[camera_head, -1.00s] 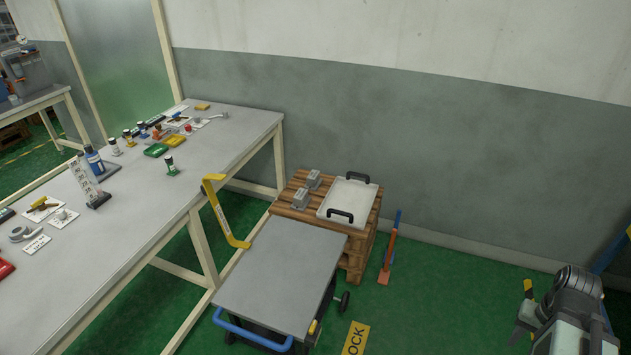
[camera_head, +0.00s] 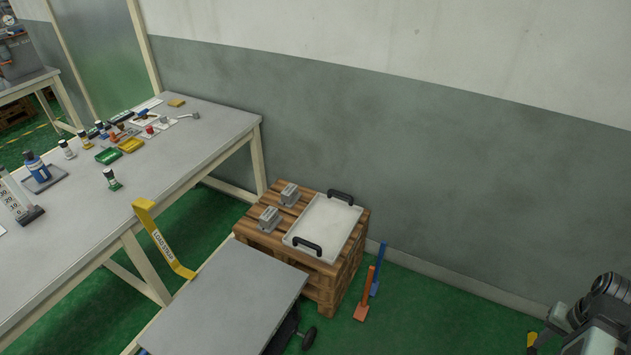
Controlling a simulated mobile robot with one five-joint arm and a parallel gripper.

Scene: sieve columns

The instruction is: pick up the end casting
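Two small grey metal castings stand on the wooden pallet stack in the middle of the view. One casting (camera_head: 289,194) is at the back and the other casting (camera_head: 270,219) is nearer, on the left side of the stack. They look alike, and I cannot tell which is the end casting. Part of my arm shows at the lower right edge, well apart from the castings across the green floor. The picture cuts it off, and I cannot make out the gripper's fingers.
A white tray (camera_head: 325,228) with black handles lies beside the castings on the pallet stack (camera_head: 325,285). A grey-topped cart (camera_head: 225,305) stands in front, with a yellow bracket (camera_head: 160,240) near it. A long workbench (camera_head: 190,140) is at left. Orange (camera_head: 366,295) and blue posts stand right of the stack.

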